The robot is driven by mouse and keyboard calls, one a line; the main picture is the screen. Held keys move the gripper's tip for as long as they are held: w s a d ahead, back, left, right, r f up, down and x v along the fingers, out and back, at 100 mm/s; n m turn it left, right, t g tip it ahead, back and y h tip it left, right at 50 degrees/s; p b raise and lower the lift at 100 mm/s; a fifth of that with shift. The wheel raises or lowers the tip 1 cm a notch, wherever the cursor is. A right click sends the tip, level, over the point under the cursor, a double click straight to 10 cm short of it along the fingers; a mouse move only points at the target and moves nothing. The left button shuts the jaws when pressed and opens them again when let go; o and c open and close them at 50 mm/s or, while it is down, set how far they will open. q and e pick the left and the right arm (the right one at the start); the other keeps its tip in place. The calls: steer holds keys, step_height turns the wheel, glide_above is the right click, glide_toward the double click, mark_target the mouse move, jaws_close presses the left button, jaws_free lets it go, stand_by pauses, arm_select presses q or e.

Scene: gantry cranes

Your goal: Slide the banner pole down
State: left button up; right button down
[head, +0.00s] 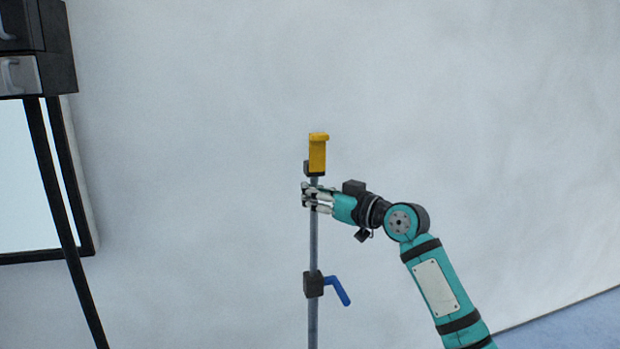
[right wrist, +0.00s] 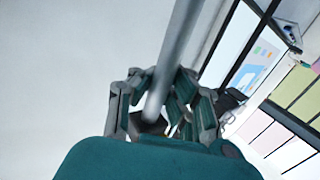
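The banner pole (head: 313,245) is a thin grey upright bar in the middle of the head view. A yellow piece (head: 317,152) sits at its top beside a small dark block. Lower down, a dark clamp block (head: 313,284) with a blue lever (head: 338,291) is on the pole. My right gripper (head: 312,198) is at the pole just below the yellow piece, its fingers shut around the bar. In the right wrist view, the pole (right wrist: 178,45) runs between the fingers of the right gripper (right wrist: 163,100). My left gripper is not in view.
A plain pale wall (head: 200,120) is behind the pole. Dark drawer-like boxes (head: 55,45) and a dark-framed white panel (head: 22,180) are at the left. The space around the pole looks free. The right wrist view shows a board with coloured panels (right wrist: 285,100) at the right.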

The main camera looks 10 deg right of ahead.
mark_target(314, 256)
step_height(314, 256, down, 13)
steer(key=b, duration=0.7)
steer(key=shift+d, duration=0.1)
steer(key=c, duration=1.5)
jaws_free()
steer(key=shift+s+d+r, duration=0.3)
steer(key=shift+s+d, duration=0.05)
steer(key=shift+o, duration=1.3)
steer(key=shift+w+a, duration=0.15)
steer(key=shift+a, duration=0.1)
steer(key=v, duration=1.2)
